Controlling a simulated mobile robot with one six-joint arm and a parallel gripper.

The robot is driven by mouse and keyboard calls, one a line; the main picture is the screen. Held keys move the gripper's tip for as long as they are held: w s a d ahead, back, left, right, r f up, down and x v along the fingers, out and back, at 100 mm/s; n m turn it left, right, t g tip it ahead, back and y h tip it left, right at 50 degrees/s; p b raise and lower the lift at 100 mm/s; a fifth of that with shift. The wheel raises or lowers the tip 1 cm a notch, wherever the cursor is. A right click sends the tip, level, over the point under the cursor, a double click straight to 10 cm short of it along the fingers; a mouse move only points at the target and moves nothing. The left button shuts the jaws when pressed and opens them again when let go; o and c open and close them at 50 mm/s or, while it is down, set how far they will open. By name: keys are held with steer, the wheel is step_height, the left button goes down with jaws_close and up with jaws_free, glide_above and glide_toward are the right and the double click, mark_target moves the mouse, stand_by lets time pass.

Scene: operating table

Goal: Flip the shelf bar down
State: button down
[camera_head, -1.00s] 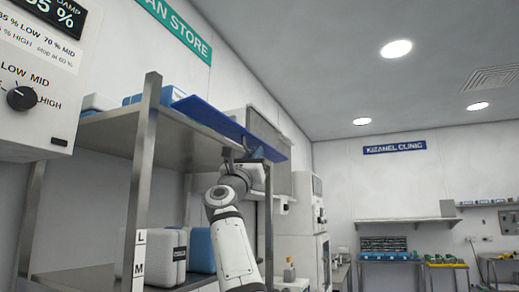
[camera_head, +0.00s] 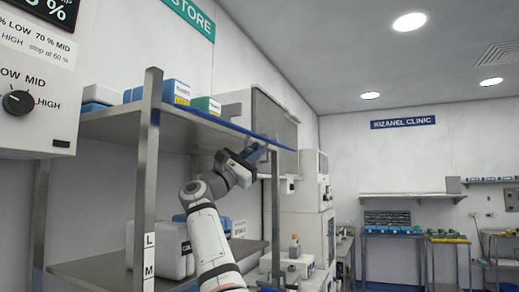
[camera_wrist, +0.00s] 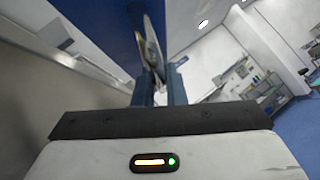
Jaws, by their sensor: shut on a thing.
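The shelf bar (camera_head: 228,126) is a long blue strip along the front edge of the upper steel shelf. In the head view it shows almost edge-on, as a thin blue line. In the wrist view its broad blue face (camera_wrist: 100,28) fills the upper left. My gripper (camera_head: 262,147) is below the bar near its right end. In the wrist view my gripper (camera_wrist: 157,78) has its two dark blue fingers close together on a metal handle (camera_wrist: 151,42) beside the blue face. The fingers partly hide the handle.
The upper shelf (camera_head: 120,122) carries a yellow-and-blue box (camera_head: 176,92), a green-and-white box (camera_head: 207,105) and pale blue packs. A steel post (camera_head: 148,190) stands left of my arm. White containers sit on the lower shelf (camera_head: 95,271). Open room lies to the right.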

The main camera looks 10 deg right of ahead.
steer(key=c, duration=1.5)
jaws_free()
steer(key=shift+a+f, duration=0.1)
steer(key=shift+f, duration=0.05)
